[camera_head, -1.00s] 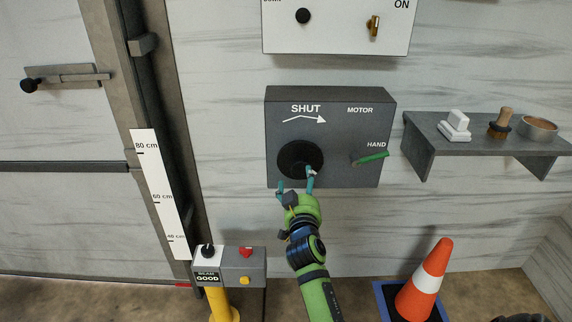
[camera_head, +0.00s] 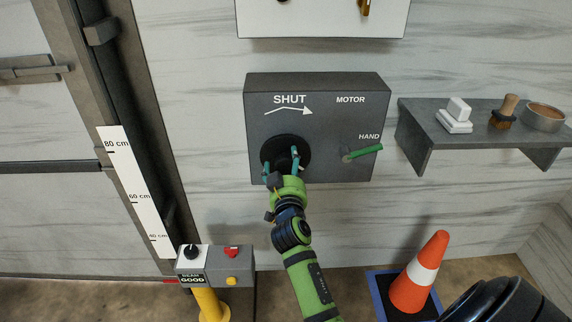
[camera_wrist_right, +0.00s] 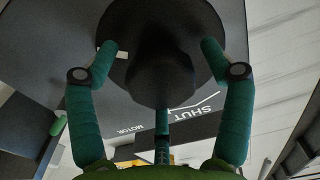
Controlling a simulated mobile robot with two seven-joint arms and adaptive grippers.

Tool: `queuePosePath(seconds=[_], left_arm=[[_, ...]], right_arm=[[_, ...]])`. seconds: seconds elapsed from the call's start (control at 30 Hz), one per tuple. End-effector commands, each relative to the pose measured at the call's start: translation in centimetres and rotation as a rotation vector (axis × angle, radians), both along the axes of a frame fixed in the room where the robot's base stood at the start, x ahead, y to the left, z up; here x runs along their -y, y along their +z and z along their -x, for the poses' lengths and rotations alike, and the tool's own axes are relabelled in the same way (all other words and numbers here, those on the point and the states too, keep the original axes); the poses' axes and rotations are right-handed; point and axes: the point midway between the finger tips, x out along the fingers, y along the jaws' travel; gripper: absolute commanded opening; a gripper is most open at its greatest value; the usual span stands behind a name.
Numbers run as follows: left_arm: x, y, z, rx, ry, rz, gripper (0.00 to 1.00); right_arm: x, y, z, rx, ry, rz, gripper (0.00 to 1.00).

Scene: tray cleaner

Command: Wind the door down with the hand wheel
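The black round hand wheel (camera_head: 300,146) is on the front of a dark grey box (camera_head: 330,110) marked SHUT with an arrow to the right. My right gripper (camera_head: 281,168) is at the wheel's lower part. In the right wrist view its fingers are spread on either side of a dark knob (camera_wrist_right: 160,82) in front of the wheel (camera_wrist_right: 195,18); no grip on it shows. The green lever (camera_head: 364,153) is by the HAND mark. The pale door (camera_head: 40,215) is at the left, beside a height scale (camera_head: 137,190). My left gripper is not in view.
A shelf (camera_head: 425,125) with a white block, brush and bowl juts out right of the box. A yellow post with a button box (camera_head: 230,265) stands below left. An orange cone (camera_head: 418,275) stands at lower right. A white panel (camera_head: 320,18) is above.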

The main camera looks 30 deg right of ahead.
Motion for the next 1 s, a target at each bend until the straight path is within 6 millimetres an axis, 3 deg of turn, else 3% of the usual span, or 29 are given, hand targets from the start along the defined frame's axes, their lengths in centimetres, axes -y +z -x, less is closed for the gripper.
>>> queuePosePath(seconds=[0.03, 0.1, 0.13, 0.57, 1.0], left_arm=[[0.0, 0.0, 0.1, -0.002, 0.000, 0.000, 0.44], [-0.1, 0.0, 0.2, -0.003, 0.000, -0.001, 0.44], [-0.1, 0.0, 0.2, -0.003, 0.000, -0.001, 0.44], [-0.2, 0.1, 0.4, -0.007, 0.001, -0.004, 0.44], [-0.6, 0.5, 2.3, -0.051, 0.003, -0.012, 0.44]], right_arm=[[0.0, 0.0, 0.0, 0.000, 0.000, 0.000, 0.57], [0.0, 0.0, 0.0, -0.001, 0.000, -0.001, 0.29], [0.0, 0.0, 0.0, -0.001, 0.000, -0.001, 0.25], [0.1, -0.2, 0.0, -0.029, 0.000, 0.039, 0.25], [0.2, -0.1, 0.1, -0.204, -0.001, 0.319, 0.25]])
